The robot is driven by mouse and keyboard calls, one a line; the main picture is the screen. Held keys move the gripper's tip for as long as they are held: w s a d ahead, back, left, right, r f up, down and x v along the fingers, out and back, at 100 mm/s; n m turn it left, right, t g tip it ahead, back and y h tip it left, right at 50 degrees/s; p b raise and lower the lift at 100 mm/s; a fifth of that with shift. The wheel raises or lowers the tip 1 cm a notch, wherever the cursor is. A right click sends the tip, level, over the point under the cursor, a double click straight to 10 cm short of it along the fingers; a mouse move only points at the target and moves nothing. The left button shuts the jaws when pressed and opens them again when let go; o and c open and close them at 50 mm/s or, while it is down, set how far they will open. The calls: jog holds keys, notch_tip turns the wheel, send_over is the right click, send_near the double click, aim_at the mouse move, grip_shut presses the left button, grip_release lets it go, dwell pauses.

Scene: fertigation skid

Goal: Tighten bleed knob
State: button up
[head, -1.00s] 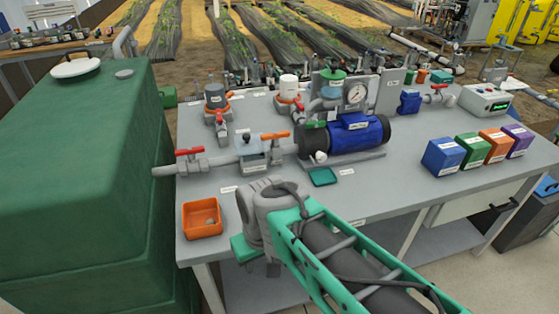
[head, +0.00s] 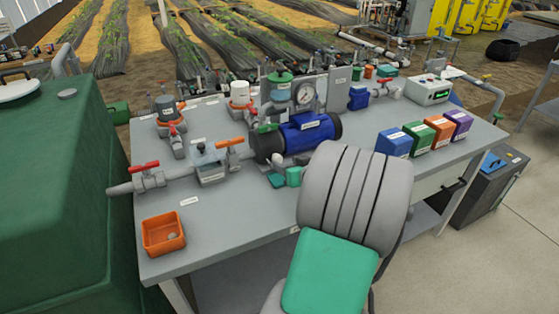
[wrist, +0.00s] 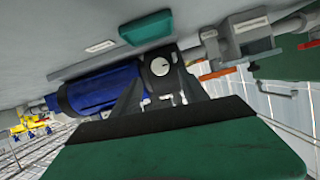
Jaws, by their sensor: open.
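The bleed knob, a small white round knob (head: 249,158), sits on the front of the dark end of the blue pump (head: 310,133). In the wrist view, which is upside down, the knob (wrist: 160,67) faces the camera near the picture's middle. My gripper (wrist: 161,92) is open there, its two dark fingers apart on either side below the knob in the picture. Nothing shows between them, and they look short of the knob. In the head view my arm hides most of the gripper; a green part of it shows just right of the knob.
A teal tray (head: 277,181) lies on the bench just below the knob. An orange bin (head: 163,234) stands at the front left. A pipe with red- and orange-handled valves runs left of the pump. Several coloured boxes stand at the right.

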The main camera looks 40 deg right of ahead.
aim_at(279, 160)
jog(key=x, duration=0.6)
jog(key=shift+s, duration=0.1)
grip_shut()
dwell(0.3)
